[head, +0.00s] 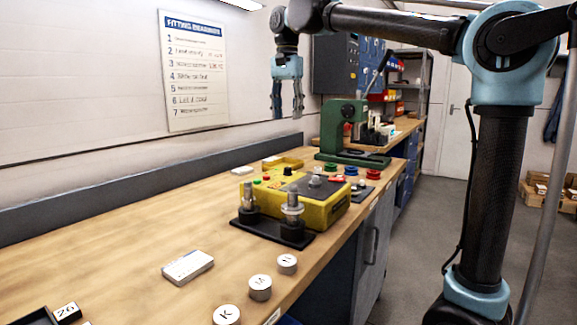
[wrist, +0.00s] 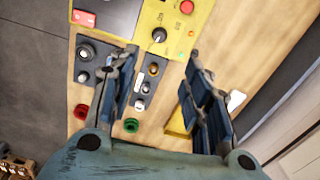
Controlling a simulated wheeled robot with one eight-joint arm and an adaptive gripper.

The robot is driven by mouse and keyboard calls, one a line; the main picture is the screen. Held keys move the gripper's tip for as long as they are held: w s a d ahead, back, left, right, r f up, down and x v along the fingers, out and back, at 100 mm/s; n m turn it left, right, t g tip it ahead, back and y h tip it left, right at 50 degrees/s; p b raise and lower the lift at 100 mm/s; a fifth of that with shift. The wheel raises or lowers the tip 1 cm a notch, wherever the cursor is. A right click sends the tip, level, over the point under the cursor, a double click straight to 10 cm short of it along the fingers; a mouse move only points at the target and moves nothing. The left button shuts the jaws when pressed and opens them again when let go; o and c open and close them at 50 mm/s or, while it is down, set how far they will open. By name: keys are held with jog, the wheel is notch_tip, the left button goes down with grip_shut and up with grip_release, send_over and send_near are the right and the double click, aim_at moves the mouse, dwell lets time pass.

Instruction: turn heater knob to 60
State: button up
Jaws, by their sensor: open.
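A yellow control box (head: 325,212) stands on the wooden bench. In the wrist view, its yellow panel (wrist: 172,48) carries a round black knob (wrist: 159,35) with a light mark, near a red button (wrist: 187,7). My gripper (head: 287,108) hangs well above the bench, pointing down, open and empty. In the wrist view, its fingers (wrist: 162,58) stand apart, with the panel knob beyond and between their tips.
A black base with two metal posts (head: 292,207) stands before the box. Red (wrist: 81,111) and green (wrist: 131,125) round parts lie beside the dark plates. A green press (head: 341,128) stands behind. White lettered discs (head: 260,287) and a white block (head: 187,266) sit nearer on the bench.

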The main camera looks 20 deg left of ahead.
aim_at(288, 171)
notch_tip(288, 171, down, 17)
jog(key=shift+r, duration=0.15)
dwell(0.5)
grip_shut()
